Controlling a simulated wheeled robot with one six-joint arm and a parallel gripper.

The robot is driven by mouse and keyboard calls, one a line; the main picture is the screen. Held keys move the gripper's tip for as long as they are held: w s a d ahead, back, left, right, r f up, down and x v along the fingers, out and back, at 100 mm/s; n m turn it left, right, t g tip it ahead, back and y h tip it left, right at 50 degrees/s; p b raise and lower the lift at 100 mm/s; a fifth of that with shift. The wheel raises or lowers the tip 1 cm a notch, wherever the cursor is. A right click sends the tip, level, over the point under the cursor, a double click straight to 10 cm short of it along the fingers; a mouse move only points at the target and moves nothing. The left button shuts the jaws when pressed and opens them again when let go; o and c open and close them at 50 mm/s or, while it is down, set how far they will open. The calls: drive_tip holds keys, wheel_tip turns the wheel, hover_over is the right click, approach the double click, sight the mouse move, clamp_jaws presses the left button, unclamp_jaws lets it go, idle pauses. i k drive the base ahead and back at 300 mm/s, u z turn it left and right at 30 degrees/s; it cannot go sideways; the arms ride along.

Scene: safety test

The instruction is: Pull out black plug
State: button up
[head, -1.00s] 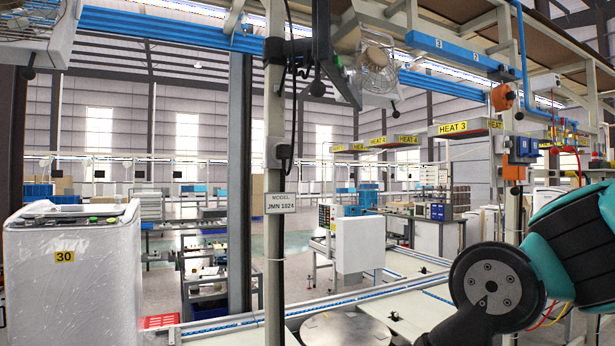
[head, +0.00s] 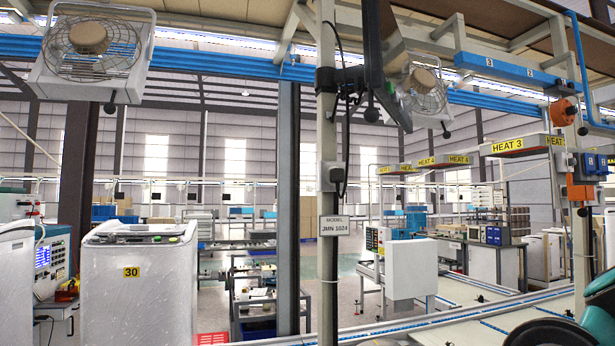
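A black plug (head: 337,175) sits at a pale socket box (head: 326,180) on the upright pole (head: 328,260) near the middle of the head view. A black cable (head: 345,130) runs from above down to it. The plug looks seated against the box, but it is small and I cannot see its pins. Only part of my arm shows, teal and black, in the lower right corner. My gripper is outside the view, so its state and its distance from the plug are hidden.
A wrapped white machine marked 30 (head: 140,285) stands at left, beside a blue instrument (head: 52,262). A sign reading "MODEL JMN 1024" (head: 332,225) hangs below the socket. A conveyor line (head: 470,312) crosses the lower right. A fan (head: 92,50) hangs upper left.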

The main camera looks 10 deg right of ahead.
sight(336, 175)
drive_tip(key=u, duration=1.2)
drive_tip(key=i, duration=1.65)
drive_tip(key=z, duration=3.15)
